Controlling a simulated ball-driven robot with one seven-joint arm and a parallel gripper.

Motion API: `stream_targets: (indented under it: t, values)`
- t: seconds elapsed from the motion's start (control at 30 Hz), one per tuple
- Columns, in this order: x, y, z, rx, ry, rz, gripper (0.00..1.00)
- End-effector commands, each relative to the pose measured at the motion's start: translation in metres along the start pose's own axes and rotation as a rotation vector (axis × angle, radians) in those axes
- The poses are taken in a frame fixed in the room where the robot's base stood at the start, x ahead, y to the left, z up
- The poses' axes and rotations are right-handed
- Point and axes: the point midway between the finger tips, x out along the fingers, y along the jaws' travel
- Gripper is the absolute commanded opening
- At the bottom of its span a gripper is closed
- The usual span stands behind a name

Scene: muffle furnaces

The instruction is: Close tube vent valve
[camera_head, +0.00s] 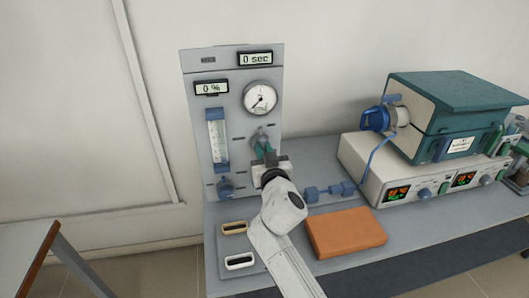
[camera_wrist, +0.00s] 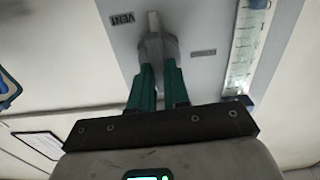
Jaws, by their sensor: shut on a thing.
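The vent valve (camera_head: 259,136) is a grey knob on the upright grey panel, below the round gauge. In the wrist view the valve (camera_wrist: 155,45) sits beside the VENT label (camera_wrist: 122,19), with a light lever part standing out past its body. My gripper (camera_head: 264,152) is at the valve from the front. In the wrist view the green fingers of my gripper (camera_wrist: 157,70) are shut on the valve's grey handle, one on each side. The fingers hide part of the handle, and its exact turn is hard to tell.
The panel (camera_head: 190,100) carries a gauge (camera_head: 260,97), a flow tube (camera_head: 217,138) with a blue knob (camera_head: 225,187), and displays reading 0 sec (camera_head: 255,58) and 0 % (camera_head: 211,87). An orange block (camera_head: 346,232) and a teal furnace (camera_head: 450,105) stand to the right.

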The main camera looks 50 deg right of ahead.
Motion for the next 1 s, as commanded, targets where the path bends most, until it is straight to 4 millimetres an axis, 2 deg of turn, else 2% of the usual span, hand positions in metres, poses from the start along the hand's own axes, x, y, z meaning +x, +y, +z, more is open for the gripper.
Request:
stream_targets:
  t: [0.27,1.0]
  values:
    - [-0.0002,-0.0017,0.0005,-0.160,0.000,-0.001,0.00]
    - [-0.0002,-0.0059,0.0018,-0.856,0.000,-0.002,0.00]
